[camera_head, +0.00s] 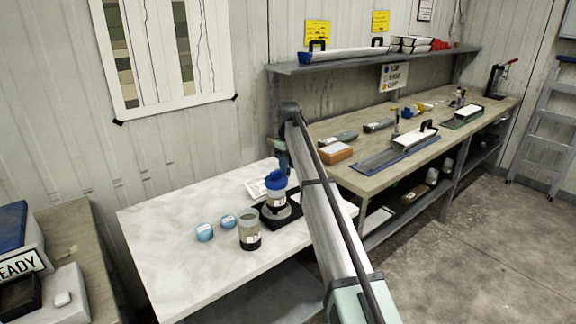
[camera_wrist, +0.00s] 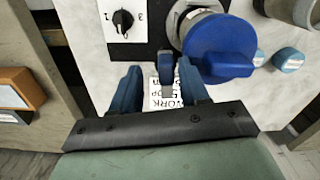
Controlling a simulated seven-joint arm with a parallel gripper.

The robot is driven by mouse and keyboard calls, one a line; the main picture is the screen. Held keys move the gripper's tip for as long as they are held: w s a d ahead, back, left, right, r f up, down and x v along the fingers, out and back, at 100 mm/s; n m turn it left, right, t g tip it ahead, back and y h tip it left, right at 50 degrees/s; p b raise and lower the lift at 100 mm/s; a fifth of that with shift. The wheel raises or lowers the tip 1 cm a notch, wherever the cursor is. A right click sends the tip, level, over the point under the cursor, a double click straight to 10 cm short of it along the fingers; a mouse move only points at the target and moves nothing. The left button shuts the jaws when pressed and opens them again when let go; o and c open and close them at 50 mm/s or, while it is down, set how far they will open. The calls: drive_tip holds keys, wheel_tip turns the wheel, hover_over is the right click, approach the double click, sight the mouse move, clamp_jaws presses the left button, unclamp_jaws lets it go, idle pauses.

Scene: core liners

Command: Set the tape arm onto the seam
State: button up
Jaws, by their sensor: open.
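A blue-capped cylinder (camera_head: 276,193) stands on a dark base (camera_head: 275,218) on the white table; it also shows in the wrist view (camera_wrist: 218,48). In the wrist view, a narrow dark blue lever (camera_wrist: 166,66), which looks like the tape arm, sits left of the cap. My gripper (camera_wrist: 160,70) is open, with one blue finger on each side of this lever. I cannot tell if a finger touches it. The seam cannot be made out. In the head view my gripper (camera_head: 283,162) is small and partly hidden by my arm, just above the cap.
A jar (camera_head: 250,232) and two blue-lidded pots (camera_head: 204,232) (camera_head: 228,221) stand close by on the white table (camera_head: 165,240). The workbench (camera_head: 450,130) at right holds trays and boxes. The table's left part is clear.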

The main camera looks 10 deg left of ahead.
wheel_tip(320, 180, up, 14)
idle(0.6)
drive_tip(key=shift+f, duration=0.1)
